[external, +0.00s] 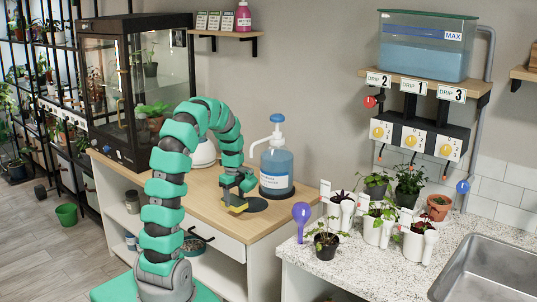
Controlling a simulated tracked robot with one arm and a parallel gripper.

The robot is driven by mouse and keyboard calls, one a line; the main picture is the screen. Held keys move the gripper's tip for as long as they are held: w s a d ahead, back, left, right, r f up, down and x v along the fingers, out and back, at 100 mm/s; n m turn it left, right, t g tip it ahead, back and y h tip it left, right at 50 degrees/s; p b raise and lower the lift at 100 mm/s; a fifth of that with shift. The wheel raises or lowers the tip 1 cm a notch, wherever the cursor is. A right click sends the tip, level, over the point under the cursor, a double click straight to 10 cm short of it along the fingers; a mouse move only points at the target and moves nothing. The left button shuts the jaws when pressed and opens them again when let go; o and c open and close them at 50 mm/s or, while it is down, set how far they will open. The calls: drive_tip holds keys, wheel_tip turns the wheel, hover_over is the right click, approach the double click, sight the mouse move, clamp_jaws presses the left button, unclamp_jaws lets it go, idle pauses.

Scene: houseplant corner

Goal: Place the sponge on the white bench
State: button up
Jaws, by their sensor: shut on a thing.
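A small yellow sponge (238,209) is at the tip of my gripper (236,203), low over the wood-topped white cabinet (203,208). My gripper points down and is shut on the sponge. I cannot tell whether the sponge touches the wood. The white speckled bench (365,277) is at the lower right, beside the cabinet and apart from the sponge.
A blue pump bottle (277,165) stands close behind my gripper, near a dark round mat (257,205). Several potted plants and a purple watering bulb (301,212) crowd the bench's back and left; a sink (490,270) is at right. The bench's front middle is clear.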

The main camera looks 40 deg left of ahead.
sight(235, 199)
drive_tip(key=shift+w+a+f, duration=0.1)
drive_tip(key=shift+w, duration=0.15)
drive_tip(key=shift+f+b, duration=0.55)
drive_tip(key=shift+f, duration=1.1)
drive_tip(key=shift+f, duration=0.1)
drive_tip(key=o, duration=0.9)
wheel_tip(235, 199, up, 12)
drive_tip(key=shift+s+r+p, duration=0.1)
drive_tip(key=shift+p, duration=1.15)
